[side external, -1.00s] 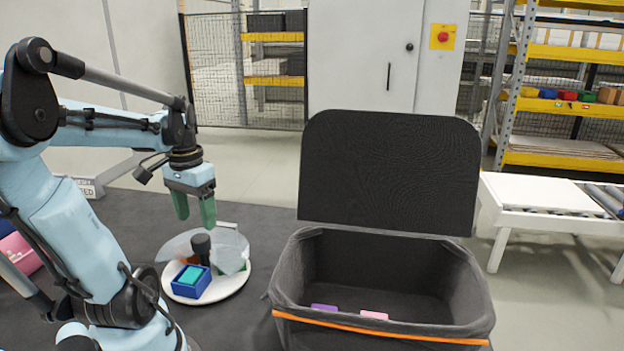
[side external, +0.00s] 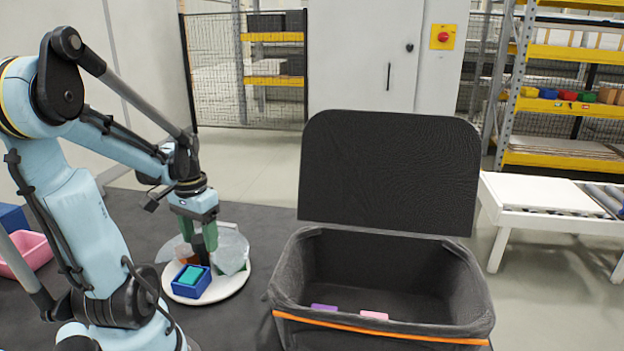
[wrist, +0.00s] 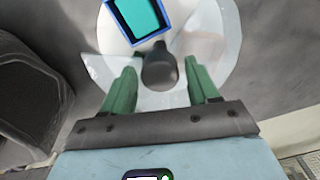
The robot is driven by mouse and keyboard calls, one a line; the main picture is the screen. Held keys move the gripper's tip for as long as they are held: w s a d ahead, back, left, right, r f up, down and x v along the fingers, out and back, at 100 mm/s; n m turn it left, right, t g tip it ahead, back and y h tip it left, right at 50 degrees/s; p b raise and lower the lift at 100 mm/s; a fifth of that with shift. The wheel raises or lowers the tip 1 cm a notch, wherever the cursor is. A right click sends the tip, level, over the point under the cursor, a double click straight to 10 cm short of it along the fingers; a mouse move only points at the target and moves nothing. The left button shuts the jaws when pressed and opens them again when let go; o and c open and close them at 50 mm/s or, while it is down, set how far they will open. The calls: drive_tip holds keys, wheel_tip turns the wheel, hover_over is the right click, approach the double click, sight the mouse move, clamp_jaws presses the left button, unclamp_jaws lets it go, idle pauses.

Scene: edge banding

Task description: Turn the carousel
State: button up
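The carousel is a round white turntable (side external: 232,287) on the dark table, with clear, see-through panels over its back part. A dark upright knob stands at its middle and shows in the wrist view (wrist: 159,70). A blue box with a teal inside (side external: 191,281) sits on its front part. My gripper (side external: 204,246) points down over the knob. In the wrist view its two green fingers (wrist: 161,88) are apart, one on each side of the knob, with gaps between.
A black, open-lidded bin (side external: 380,285) with an orange band stands right of the carousel. Purple (side external: 324,307) and pink (side external: 374,315) pieces lie in it. A pink tray (side external: 27,252) and a blue box (side external: 13,218) are at the far left. The table behind the carousel is clear.

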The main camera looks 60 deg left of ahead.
clamp_jaws()
drive_tip(key=shift+n, duration=12)
